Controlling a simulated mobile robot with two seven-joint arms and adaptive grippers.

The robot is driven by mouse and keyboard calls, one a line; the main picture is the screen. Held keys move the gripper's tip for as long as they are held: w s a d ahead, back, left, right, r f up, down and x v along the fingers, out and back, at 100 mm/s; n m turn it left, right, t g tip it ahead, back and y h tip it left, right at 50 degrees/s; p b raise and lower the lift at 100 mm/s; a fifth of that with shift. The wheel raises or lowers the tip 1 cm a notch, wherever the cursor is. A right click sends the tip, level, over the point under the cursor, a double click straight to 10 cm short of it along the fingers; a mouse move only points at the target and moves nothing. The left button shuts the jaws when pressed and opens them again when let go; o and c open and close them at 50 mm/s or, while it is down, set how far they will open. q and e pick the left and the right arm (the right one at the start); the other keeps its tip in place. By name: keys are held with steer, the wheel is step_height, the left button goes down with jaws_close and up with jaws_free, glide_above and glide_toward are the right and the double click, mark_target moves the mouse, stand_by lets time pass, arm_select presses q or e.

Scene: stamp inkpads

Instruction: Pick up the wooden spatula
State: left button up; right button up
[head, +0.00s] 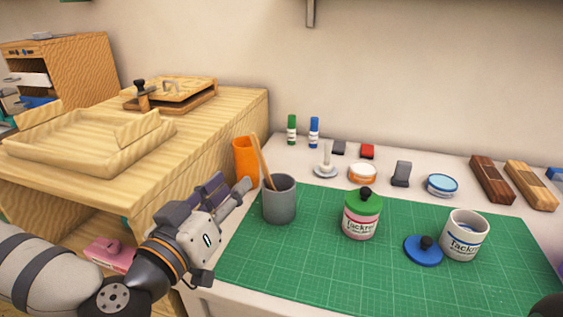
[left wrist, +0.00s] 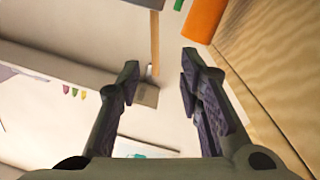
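The wooden spatula (head: 262,163) stands in a grey cup (head: 279,202) on the green mat, leaning up and to the left out of its rim. My left gripper (head: 243,188) is just left of the cup, with its fingers pointing toward it. In the left wrist view my left gripper (left wrist: 160,65) is open, its two fingers apart with nothing gripped. A thin brown strip, which looks like the spatula (left wrist: 155,42), shows just beyond the gap between the fingertips. My right gripper is not seen.
An orange cup (head: 245,158) stands close behind the gripper, and shows in the left wrist view (left wrist: 205,18). A wooden cabinet (head: 222,130) is at left. A green-lidded jar (head: 361,215), an open jar (head: 465,236) and a blue lid (head: 424,251) are right. The front mat (head: 300,265) is clear.

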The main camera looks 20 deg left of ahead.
mark_target(260, 158)
arm_select(q)
steer(key=w+b, duration=0.1)
steer(key=w, duration=0.2)
steer(key=w+d, duration=0.1)
steer(key=w, duration=0.3)
steer(key=w+d+b, duration=0.1)
steer(key=w, duration=0.3)
steer(key=shift+r+b, duration=0.1)
steer(key=shift+b, duration=0.2)
steer(key=shift+s, duration=0.1)
jaws_close()
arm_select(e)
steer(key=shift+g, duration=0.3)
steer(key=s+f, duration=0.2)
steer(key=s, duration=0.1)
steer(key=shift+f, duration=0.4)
